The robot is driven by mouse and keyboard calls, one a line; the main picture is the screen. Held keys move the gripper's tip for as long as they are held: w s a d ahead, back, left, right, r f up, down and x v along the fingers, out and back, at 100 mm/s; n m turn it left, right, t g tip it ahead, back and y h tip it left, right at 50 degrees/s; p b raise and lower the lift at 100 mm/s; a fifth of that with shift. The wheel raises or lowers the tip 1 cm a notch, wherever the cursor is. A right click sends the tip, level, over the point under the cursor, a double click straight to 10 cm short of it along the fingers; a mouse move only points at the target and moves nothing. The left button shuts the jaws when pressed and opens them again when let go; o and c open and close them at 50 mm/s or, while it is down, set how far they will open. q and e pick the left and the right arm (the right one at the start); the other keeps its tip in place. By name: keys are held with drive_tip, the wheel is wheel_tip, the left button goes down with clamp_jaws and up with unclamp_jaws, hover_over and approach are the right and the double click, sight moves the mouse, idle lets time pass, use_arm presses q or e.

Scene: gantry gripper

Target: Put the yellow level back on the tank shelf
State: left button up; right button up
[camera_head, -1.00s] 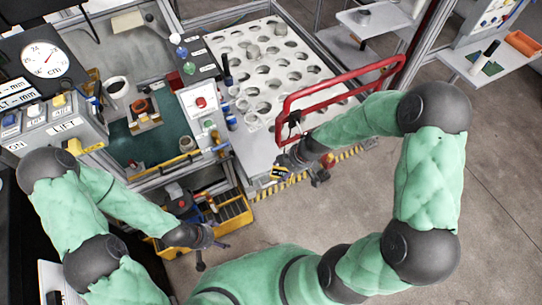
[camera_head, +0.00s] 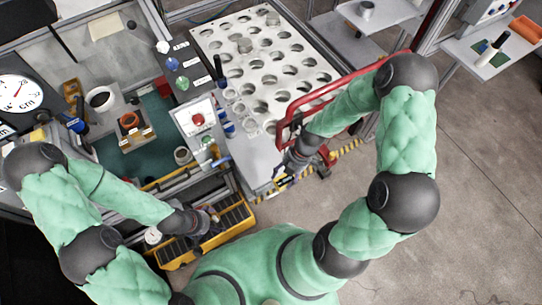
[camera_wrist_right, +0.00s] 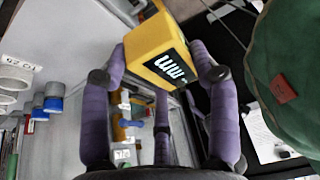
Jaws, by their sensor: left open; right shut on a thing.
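The yellow level (camera_wrist_right: 160,50) is a yellow block with a black label reading "mm" in the right wrist view. My right gripper (camera_wrist_right: 163,80) is shut on it, with purple-padded fingers on either side. In the head view my right gripper (camera_head: 286,176) is over the floor edge of the white workbench, beside the red frame; the level is small and mostly hidden there. My left gripper (camera_head: 210,214) is open and empty over the yellow tray. A teal-floored tank (camera_head: 125,160) lies at left; I cannot tell which surface is its shelf.
A white plate with several round holes (camera_head: 262,60) fills the bench top. A red tubular frame (camera_head: 300,106) stands at its right edge. A yellow compartment tray (camera_head: 232,222) sits low in front. Side shelves (camera_head: 485,50) stand at upper right. Floor at right is clear.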

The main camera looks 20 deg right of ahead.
drive_tip(key=w+f+b, duration=0.1)
drive_tip(key=w+f, duration=0.2)
drive_tip(key=w, duration=0.1)
drive_tip(key=w+d+f+b, duration=0.1)
drive_tip(key=w+f, duration=0.2)
drive_tip(key=w, duration=0.1)
drive_tip(key=w+f+b, duration=0.1)
drive_tip(key=w+f, duration=0.2)
drive_tip(key=w, duration=0.1)
drive_tip(key=shift+w+d+f, duration=0.1)
drive_tip(key=shift+w+d, duration=0.25)
drive_tip(key=shift+d, duration=0.05)
drive_tip(key=shift+w+f, duration=0.15)
drive_tip(key=shift+f, duration=0.05)
drive_tip(key=shift+w+f+b, duration=0.1)
drive_tip(key=shift+f+b, duration=0.3)
drive_tip(key=shift+f, duration=1.15)
drive_tip(key=shift+f, duration=0.2)
drive_tip(key=o, duration=1.4)
drive_tip(key=shift+r, duration=0.1)
